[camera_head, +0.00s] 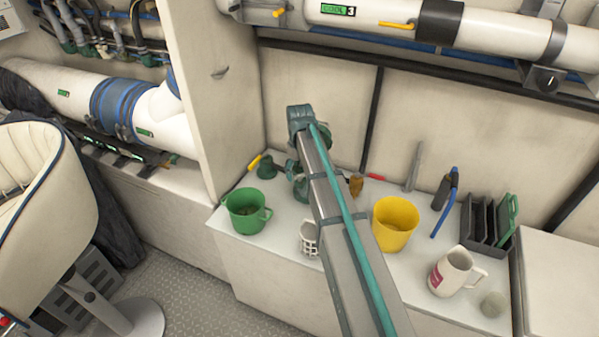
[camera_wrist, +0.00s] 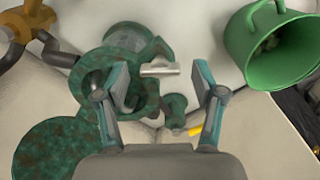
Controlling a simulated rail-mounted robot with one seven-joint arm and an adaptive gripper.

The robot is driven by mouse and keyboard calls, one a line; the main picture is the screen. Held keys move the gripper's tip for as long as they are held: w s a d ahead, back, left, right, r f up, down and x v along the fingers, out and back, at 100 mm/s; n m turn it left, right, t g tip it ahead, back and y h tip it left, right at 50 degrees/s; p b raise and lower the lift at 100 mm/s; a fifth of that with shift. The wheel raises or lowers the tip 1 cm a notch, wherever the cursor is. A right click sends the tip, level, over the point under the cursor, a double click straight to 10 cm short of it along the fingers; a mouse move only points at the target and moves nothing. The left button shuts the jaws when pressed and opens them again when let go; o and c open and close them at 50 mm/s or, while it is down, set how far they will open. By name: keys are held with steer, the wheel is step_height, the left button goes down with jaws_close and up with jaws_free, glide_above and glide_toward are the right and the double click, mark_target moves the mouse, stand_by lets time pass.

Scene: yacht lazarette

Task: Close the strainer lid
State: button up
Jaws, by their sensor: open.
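The strainer is a green, corroded metal body (camera_wrist: 122,82) with a round open mouth. In the head view its body (camera_head: 300,185) stands on the white counter, partly hidden by my arm. The strainer lid (camera_wrist: 62,148) is a round green disc at lower left in the wrist view, swung away from the mouth. A green round edge, apparently the lid (camera_head: 326,137), shows beside my arm in the head view. My gripper (camera_wrist: 163,82) is open above the strainer, its left finger overlapping the mouth in view. A pale metal piece (camera_wrist: 159,70) shows between the fingers; I cannot tell if it touches them.
A green mug (camera_head: 245,211), a white basket (camera_head: 309,238) and a yellow cup (camera_head: 394,224) stand near the strainer. A small valve with a yellow handle (camera_head: 254,162) is at left. A white mug (camera_head: 451,272) and a dark rack (camera_head: 482,222) are at right.

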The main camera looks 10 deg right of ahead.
steer(key=shift+f, duration=0.4)
jaws_close()
